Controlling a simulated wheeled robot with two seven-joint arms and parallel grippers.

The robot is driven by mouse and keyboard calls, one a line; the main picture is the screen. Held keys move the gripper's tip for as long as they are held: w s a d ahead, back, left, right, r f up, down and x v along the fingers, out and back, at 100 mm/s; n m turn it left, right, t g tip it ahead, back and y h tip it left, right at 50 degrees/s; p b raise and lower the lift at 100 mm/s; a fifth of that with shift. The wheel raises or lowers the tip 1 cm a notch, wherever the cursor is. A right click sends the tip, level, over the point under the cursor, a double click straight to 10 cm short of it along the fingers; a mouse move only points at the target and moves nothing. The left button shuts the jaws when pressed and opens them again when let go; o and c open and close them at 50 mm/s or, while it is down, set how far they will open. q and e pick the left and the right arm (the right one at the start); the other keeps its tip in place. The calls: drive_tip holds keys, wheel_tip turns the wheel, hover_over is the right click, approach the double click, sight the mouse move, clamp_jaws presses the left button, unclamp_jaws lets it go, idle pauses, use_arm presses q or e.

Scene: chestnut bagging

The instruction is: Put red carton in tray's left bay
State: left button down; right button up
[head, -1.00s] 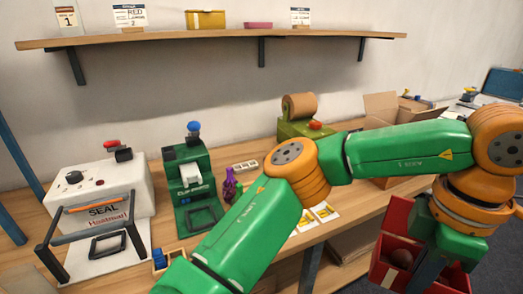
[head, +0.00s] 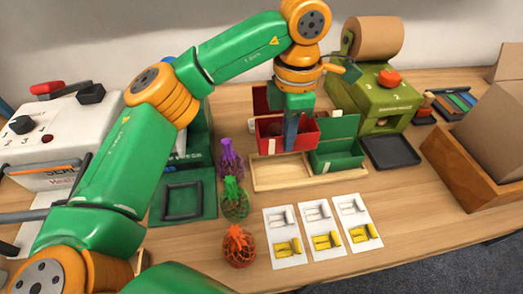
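The red carton (head: 272,134), its lid raised, is at the back left of the pale wooden tray (head: 282,185). My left gripper (head: 291,140) reaches down onto it from above, with a blue finger across its front wall, and appears shut on it. The carton seems to be just above the tray's left bay; I cannot tell whether its base touches. The left bay's front floor shows bare. A green carton (head: 337,160) with its lid up sits in the tray's right part. My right gripper is not in view.
Purple, green and orange net bags (head: 239,246) stand left of the tray. Several picture cards (head: 322,228) lie in front. A green roll machine (head: 382,95) and black pad (head: 391,152) are right, beside a wooden box (head: 465,165). A white sealer (head: 55,125) is left.

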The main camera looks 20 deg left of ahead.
use_arm(q)
drive_tip(key=shift+a+f, duration=0.15)
drive_tip(key=shift+f, duration=0.15)
wheel_tip(320, 180, down, 9)
drive_tip(key=shift+s+f, duration=0.1)
drive_tip(key=shift+f, duration=0.05)
drive_tip(key=shift+f, duration=0.1)
drive_tip(key=c, duration=1.1)
unclamp_jaws()
drive_tip(key=shift+o, duration=0.2)
wheel_tip(320, 180, up, 12)
drive_tip(key=shift+r, duration=0.15)
drive_tip(key=shift+s, duration=0.1)
